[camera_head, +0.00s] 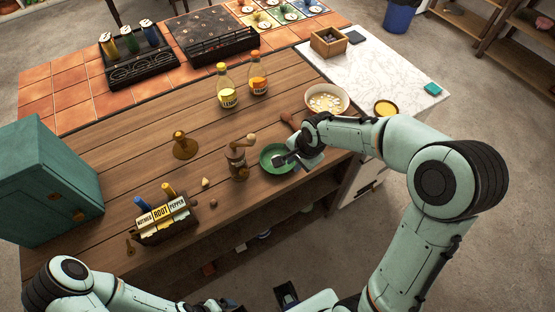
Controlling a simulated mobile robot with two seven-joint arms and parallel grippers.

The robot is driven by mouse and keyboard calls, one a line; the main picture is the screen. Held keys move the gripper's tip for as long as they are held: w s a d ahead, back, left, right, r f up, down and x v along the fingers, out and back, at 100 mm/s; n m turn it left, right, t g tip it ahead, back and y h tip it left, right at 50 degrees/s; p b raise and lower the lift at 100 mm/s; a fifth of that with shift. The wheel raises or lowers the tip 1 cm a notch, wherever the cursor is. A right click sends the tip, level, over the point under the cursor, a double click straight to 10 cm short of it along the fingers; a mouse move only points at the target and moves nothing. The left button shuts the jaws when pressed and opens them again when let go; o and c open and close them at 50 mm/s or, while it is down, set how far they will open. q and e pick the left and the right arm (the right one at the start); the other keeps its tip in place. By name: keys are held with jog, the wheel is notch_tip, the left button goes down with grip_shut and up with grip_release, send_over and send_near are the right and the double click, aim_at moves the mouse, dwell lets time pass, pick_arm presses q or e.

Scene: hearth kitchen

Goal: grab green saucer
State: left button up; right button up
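The green saucer (269,152) lies on the wooden counter near its front edge, right of the pepper mill. My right gripper (284,160) reaches in from the right, with its dark fingertips over the right part of the saucer. It hides some of that side. I cannot tell whether the fingers touch the saucer or how wide apart they are. My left arm runs along the bottom left of the view, and its gripper's state cannot be made out.
A pepper mill (237,160) stands close left of the saucer. A wooden-handled item lies behind my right wrist, near a bowl (341,96) of pale pieces. A spice rack (165,227), brass candlestick (185,147) and two bottles stand on the counter.

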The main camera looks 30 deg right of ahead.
aim_at(289, 170)
jog(key=x, duration=0.6)
jog(key=shift+w+f, duration=0.2)
jog(key=shift+c, duration=0.3)
grip_shut()
